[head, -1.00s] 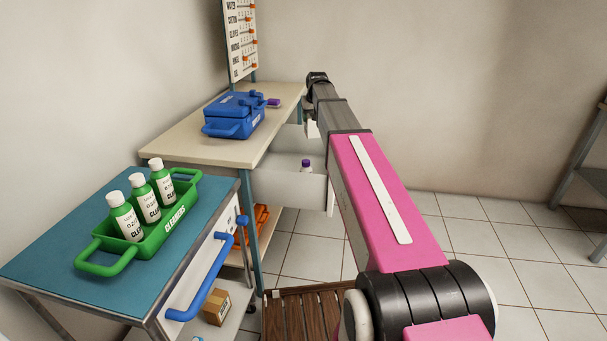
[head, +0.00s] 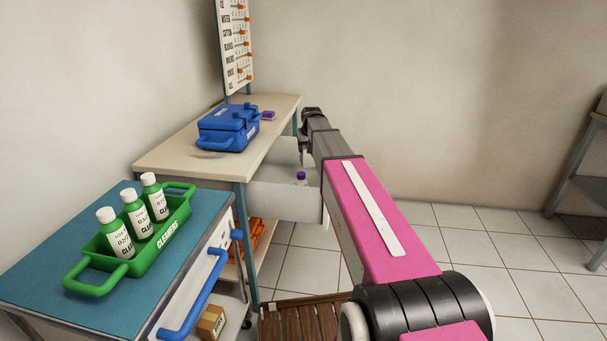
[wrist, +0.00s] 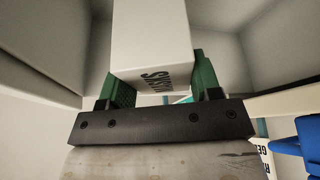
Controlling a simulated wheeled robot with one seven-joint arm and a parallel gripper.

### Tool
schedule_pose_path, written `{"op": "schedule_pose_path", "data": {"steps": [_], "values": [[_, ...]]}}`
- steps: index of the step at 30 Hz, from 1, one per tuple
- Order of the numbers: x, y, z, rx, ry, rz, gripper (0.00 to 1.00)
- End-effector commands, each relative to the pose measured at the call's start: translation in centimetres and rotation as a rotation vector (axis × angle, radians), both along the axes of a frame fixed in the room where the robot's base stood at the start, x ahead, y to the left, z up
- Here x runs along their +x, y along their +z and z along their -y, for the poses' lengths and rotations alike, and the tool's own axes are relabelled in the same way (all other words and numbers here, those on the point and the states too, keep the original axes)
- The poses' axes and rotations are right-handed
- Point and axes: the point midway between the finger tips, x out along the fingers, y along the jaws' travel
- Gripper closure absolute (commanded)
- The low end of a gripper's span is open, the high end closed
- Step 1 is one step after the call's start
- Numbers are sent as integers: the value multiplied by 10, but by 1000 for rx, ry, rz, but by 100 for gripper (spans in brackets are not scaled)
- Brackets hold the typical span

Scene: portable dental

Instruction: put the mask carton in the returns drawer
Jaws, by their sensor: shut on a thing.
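The mask carton (wrist: 150,40) is a white box with dark MASKS lettering, seen in the wrist view. My gripper (wrist: 163,82) is shut on it, with a green finger on each side. In the head view my arm's end is at the far side of the open white drawer (head: 283,199) under the cream bench. The fingers and carton are mostly hidden there. Pale walls surround the carton in the wrist view; I cannot tell whether it touches them. The drawer's name is not readable.
A purple-capped bottle (head: 301,179) stands in the drawer. A blue case (head: 228,130) and a small purple item (head: 268,115) lie on the bench (head: 180,157). A teal-topped cart (head: 40,260) with a green bottle caddy (head: 150,245) stands at front left. Open floor lies right.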

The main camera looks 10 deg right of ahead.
Motion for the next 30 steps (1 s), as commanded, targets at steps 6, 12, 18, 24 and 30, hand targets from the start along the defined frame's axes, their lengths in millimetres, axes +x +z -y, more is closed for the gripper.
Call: {"op": "schedule_pose_path", "data": {"steps": [6,12,18,24,30], "values": [[0,-38,0,0,0,-3,71],[0,-54,0,0,0,-1,71],[0,-79,0,0,0,-1,71],[0,-80,0,0,0,0,71],[0,-83,0,0,0,-1,39]]}}
